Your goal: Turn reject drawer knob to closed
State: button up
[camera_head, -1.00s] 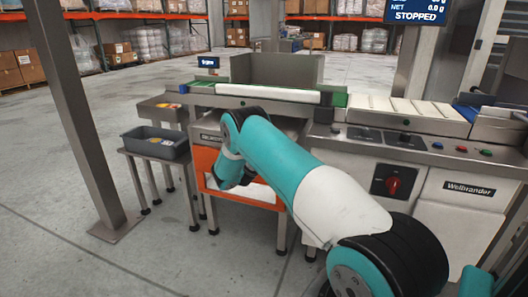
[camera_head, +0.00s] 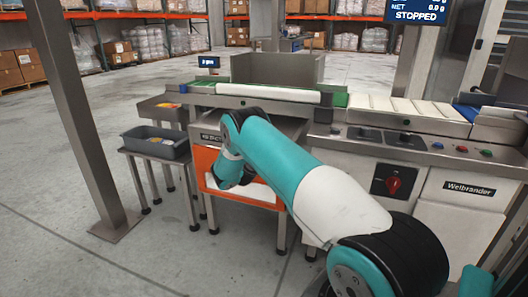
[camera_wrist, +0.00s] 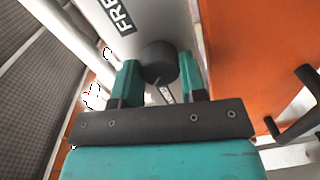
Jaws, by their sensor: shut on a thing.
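The reject drawer knob (camera_wrist: 159,63) is a dark round knob on a grey panel in the wrist view. My gripper (camera_wrist: 157,82) has its two teal fingers on either side of the knob and is shut on it. A small pointer line and part of a label show just below the knob, between the fingers. In the head view, the orange reject drawer unit (camera_head: 205,162) stands below the conveyor. My arm reaches down in front of it and hides the knob and my fingertips.
A grey bin (camera_head: 152,147) sits on a small stand left of the orange unit. A steel post (camera_head: 85,125) stands further left. A red rotary switch (camera_head: 393,185) is on the white cabinet at right. Dark handles (camera_wrist: 290,125) show right of my gripper in the wrist view.

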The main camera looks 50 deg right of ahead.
jog(key=o, duration=0.9)
jog(key=b+v, duration=0.9)
jog(key=v, duration=0.8)
jog(key=shift+s+a, duration=0.1)
jog(key=shift+a, duration=0.1)
